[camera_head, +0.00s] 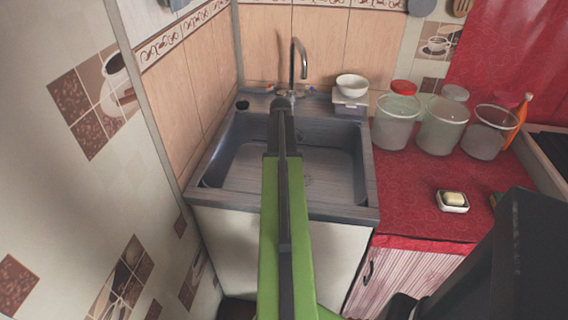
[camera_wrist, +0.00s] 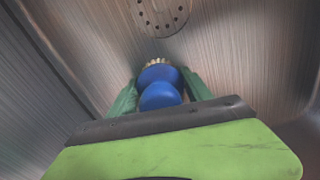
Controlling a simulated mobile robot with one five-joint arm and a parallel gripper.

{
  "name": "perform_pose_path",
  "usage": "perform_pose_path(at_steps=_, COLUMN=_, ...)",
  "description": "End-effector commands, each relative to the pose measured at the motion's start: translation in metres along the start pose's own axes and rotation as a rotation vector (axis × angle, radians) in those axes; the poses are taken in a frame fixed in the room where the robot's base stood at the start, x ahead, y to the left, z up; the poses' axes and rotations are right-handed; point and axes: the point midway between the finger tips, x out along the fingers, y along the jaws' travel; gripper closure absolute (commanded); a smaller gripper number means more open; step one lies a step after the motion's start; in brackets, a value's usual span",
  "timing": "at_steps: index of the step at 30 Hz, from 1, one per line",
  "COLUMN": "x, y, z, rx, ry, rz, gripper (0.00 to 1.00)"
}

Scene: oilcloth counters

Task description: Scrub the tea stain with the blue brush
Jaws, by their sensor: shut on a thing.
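My gripper (camera_wrist: 159,82) is shut on the blue brush (camera_wrist: 160,96), with one green finger on each side of its rounded blue body. The pale bristles (camera_wrist: 155,62) show at the far end of the brush, pointing toward the basin floor. Whether they touch the floor I cannot tell. The brush is inside the sink (camera_head: 230,178), near the round drain (camera_wrist: 163,14), which lies ahead of it in the wrist view. In the head view my arm reaches over the sink and hides the gripper and brush. I cannot make out a tea stain in either view.
A tap (camera_head: 298,62) stands behind the basin. A white bowl (camera_head: 352,83) rests on a small box at the back right rim. Several clear jars stand on the red counter (camera_head: 420,215), with a soap dish (camera_head: 453,208) in front. A tiled wall closes the left side.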

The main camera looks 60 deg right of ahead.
Motion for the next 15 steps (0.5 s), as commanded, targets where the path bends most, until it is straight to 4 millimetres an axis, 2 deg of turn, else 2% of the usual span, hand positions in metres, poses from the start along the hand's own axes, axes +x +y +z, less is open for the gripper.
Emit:
perform_pose_path(at_steps=6, x=0.002, y=-0.003, z=-0.021, rx=-0.001, ry=0.000, rz=0.000, gripper=0.74)
perform_pose_path(at_steps=15, x=0.002, y=-0.004, z=-0.030, rx=-0.003, ry=0.001, rz=0.000, gripper=0.74)
